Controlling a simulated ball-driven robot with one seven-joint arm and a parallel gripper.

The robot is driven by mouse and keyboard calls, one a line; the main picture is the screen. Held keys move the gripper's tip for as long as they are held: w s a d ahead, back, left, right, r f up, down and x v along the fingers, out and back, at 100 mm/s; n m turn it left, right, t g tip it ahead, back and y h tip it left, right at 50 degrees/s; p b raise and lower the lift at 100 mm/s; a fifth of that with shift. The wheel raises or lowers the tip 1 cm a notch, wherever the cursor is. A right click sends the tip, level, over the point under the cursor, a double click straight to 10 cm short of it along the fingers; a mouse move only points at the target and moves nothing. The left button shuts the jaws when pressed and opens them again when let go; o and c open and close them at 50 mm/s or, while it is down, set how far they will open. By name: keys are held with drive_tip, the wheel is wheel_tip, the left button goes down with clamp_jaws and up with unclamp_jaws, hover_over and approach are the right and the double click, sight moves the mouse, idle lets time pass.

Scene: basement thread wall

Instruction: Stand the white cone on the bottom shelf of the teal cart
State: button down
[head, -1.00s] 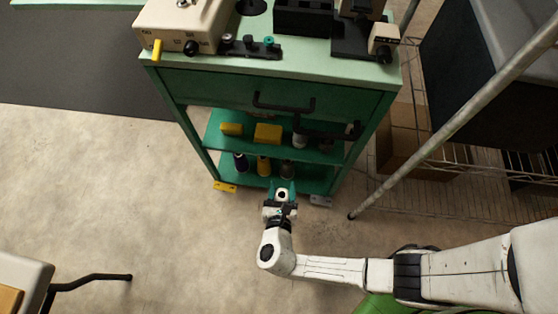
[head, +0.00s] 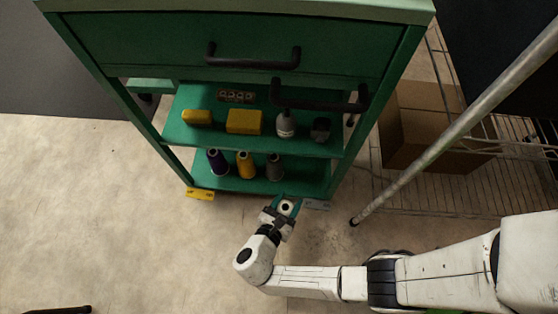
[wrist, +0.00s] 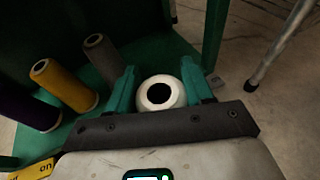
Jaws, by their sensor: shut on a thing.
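The teal cart (head: 75,40) stands ahead, with a drawer and open shelves. Its bottom shelf (head: 230,184) holds a purple cone (head: 217,162), a yellow cone (head: 245,165) and a grey cone (head: 273,167) in a row. My gripper (head: 287,206) is shut on the white cone (wrist: 160,93), whose top with its dark hole shows between the teal fingers. In the head view the gripper is at the shelf's front right edge. In the wrist view the white cone is to the right of the grey cone (wrist: 103,58). Its base is hidden, so I cannot tell whether it touches the shelf.
The middle shelf above holds yellow blocks (head: 244,121), a grey-white bottle (head: 285,124) and a dark item. A slanted metal pole (head: 450,125) and a wire rack with a cardboard box (head: 425,125) stand at right.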

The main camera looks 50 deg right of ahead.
drive_tip(key=r+b+x, duration=0.1)
drive_tip(key=b+x, duration=0.2)
drive_tip(key=x, duration=0.6)
drive_tip(key=d+r+b+x, duration=0.1)
drive_tip(key=r+b+x, duration=0.1)
drive_tip(key=x, duration=0.6)
drive_tip(key=shift+w+d+r+b, duration=0.2)
drive_tip(key=shift+w+d+b, duration=0.15)
drive_tip(key=shift+b, duration=0.25)
drive_tip(key=shift+c, duration=2.2)
unclamp_jaws()
drive_tip(key=shift+f, duration=0.1)
